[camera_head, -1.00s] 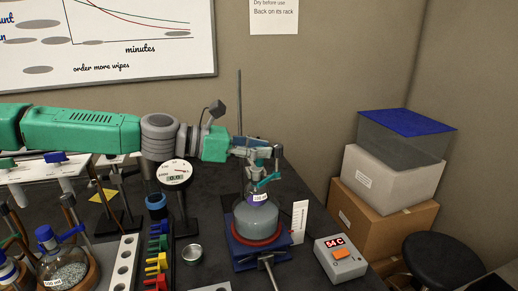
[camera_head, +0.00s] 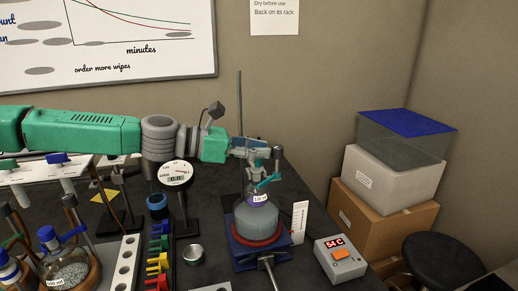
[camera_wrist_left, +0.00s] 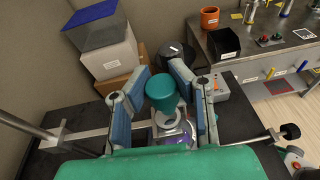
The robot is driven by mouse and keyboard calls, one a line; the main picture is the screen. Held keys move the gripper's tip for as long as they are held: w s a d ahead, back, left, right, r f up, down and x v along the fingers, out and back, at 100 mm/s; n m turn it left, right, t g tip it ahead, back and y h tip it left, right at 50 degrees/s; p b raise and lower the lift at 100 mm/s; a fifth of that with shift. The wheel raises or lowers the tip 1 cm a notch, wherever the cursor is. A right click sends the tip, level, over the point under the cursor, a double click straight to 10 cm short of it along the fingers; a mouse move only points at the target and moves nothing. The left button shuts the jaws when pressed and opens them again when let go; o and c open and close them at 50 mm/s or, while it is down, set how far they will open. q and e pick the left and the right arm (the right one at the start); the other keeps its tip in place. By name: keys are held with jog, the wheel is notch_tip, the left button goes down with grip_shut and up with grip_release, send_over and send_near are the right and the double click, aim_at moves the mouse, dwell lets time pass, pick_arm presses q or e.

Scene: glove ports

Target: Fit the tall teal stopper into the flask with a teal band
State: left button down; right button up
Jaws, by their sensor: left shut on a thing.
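The tall teal stopper (camera_wrist_left: 163,92) shows between the finger pads of my left gripper (camera_wrist_left: 165,95) in the left wrist view; the gripper is shut on it. In the head view my left gripper (camera_head: 262,156) is above the flask (camera_head: 257,216), and I cannot make out the stopper clearly there. The flask is grey glass with a purple label and stands upright. Teal shows around its neck (camera_head: 265,183). In the wrist view the flask's mouth (camera_wrist_left: 168,121) is partly hidden below the stopper; I cannot tell whether they touch. My right gripper is not in view.
The flask stands on a blue plate (camera_head: 238,254) with a red ring, before a metal rod (camera_head: 240,100). A control box (camera_head: 341,260) is to its right. A dial gauge (camera_head: 176,174), coloured pegs (camera_head: 157,265) and a small metal cup (camera_head: 193,254) are to its left.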

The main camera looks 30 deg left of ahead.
aim_at(259, 165)
pick_arm(q)
jog(key=shift+a+f+b, duration=0.1)
jog(key=shift+f+b, duration=0.3)
jog(key=shift+f, duration=0.1)
jog(key=shift+f+b, duration=1)
jog(key=shift+f, duration=0.1)
jog(key=c, duration=1.4)
grip_release()
jog(key=shift+o, duration=0.2)
jog(key=shift+r, duration=0.1)
notch_tip(259, 165, up, 10)
jog(key=shift+w+f, duration=0.1)
jog(key=shift+f, duration=0.05)
